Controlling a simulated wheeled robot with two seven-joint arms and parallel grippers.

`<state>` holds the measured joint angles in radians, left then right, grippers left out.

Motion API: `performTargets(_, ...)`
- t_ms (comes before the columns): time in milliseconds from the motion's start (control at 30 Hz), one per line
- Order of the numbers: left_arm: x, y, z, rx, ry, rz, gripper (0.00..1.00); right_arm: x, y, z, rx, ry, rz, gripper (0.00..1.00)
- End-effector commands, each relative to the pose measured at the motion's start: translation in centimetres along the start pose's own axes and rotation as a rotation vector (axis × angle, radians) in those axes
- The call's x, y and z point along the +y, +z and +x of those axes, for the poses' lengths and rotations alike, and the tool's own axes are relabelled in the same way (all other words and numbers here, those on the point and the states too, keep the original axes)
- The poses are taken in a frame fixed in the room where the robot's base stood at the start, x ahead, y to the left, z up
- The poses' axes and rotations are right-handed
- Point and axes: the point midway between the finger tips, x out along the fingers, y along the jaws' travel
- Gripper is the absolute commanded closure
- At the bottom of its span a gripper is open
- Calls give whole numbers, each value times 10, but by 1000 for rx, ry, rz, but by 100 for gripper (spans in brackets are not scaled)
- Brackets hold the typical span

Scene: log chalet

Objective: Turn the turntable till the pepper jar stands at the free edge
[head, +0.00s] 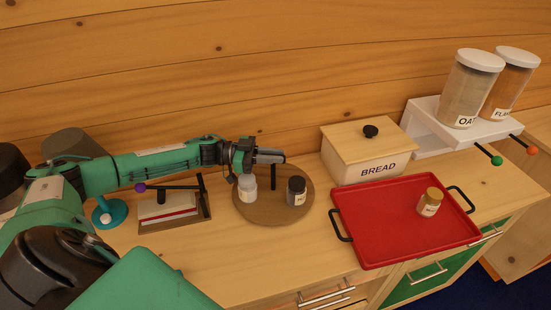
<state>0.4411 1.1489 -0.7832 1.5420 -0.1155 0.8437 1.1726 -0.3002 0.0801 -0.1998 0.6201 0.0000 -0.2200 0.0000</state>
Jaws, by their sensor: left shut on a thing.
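A round wooden turntable (272,213) lies on the counter near the log wall. A dark jar with a black lid (297,191), which looks like the pepper jar, stands upright on its right side; its label is too small to read. A pale jar with a grey lid (247,188) stands on its left side. A dark upright peg (278,172) rises from the turntable's back part. My left gripper (271,156) reaches over the back of the turntable and is shut on the peg near its top. The fingertips partly hide the peg. My right gripper is out of view.
A red tray (375,225) with a yellow-lidded jar (430,202) lies to the right. A bread box (365,160) stands behind it. A napkin holder (172,212) sits close on the left, under my left arm. Bare counter lies before the turntable.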

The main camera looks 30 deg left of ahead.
Motion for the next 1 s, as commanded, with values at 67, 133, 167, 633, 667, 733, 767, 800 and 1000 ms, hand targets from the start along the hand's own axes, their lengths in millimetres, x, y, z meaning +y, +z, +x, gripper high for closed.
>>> performTargets(67,-2,1,0,1,36,3,100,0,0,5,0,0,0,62)
performTargets(133,-1,1,0,1,69,3,100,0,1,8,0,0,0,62)
performTargets(167,-1,1,0,0,82,3,100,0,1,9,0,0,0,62)
performTargets(633,-1,0,-1,1,231,1,100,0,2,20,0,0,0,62)
performTargets(667,-1,0,0,1,236,1,100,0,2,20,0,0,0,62)
performTargets(733,0,0,0,1,246,2,100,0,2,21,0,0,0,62)
performTargets(767,0,0,0,1,250,2,100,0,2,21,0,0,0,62)
performTargets(800,0,0,0,1,253,2,100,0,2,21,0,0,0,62)
performTargets(1000,0,0,0,1,260,1,100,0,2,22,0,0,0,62)
